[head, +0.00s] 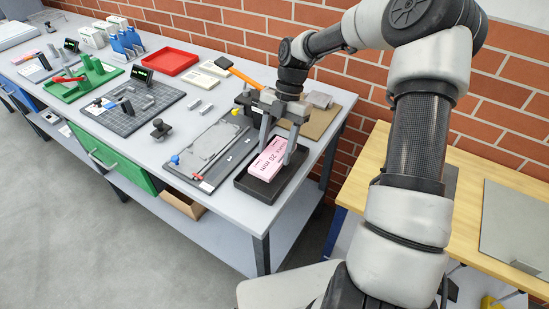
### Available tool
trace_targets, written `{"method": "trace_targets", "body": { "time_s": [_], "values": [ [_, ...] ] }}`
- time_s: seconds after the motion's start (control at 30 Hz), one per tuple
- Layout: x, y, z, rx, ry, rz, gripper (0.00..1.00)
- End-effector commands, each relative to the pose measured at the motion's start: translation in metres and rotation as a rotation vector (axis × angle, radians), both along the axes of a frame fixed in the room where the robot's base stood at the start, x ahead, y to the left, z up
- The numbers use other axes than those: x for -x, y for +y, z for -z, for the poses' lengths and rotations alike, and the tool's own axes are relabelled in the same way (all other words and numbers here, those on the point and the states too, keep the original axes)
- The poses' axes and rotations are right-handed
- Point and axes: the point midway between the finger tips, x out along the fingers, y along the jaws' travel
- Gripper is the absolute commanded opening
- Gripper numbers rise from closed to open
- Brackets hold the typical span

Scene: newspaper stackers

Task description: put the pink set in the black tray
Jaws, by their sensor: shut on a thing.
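The pink set (268,160) is a pink block with dark lettering on its side. My gripper (276,150) is shut on it from above, with a finger on either side. The black tray (246,184) lies near the right end of the grey table. The pink set is over or inside the tray. I cannot tell whether its underside touches the tray floor.
A grey plate on a dark board (212,148) lies left of the tray. A red tray (172,61), a green fixture (88,80) and a dark gridded board (120,112) are farther left. A brick wall (235,30) runs behind. A wooden table (480,200) stands at the right.

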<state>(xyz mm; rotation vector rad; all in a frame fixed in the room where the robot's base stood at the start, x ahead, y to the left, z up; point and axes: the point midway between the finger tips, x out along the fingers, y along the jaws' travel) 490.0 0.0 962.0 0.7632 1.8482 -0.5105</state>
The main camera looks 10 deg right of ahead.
Motion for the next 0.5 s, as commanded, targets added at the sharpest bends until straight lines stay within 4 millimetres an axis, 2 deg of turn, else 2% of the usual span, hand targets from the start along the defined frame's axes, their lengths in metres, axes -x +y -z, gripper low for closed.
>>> {"method": "trace_targets", "body": {
  "time_s": [0.27, 0.5],
  "values": [
    [0.001, 0.000, 0.034, -0.001, 0.002, 0.001, 0.24],
    [0.000, 0.000, 0.037, 0.000, 0.000, 0.001, 0.24]
  ]
}}
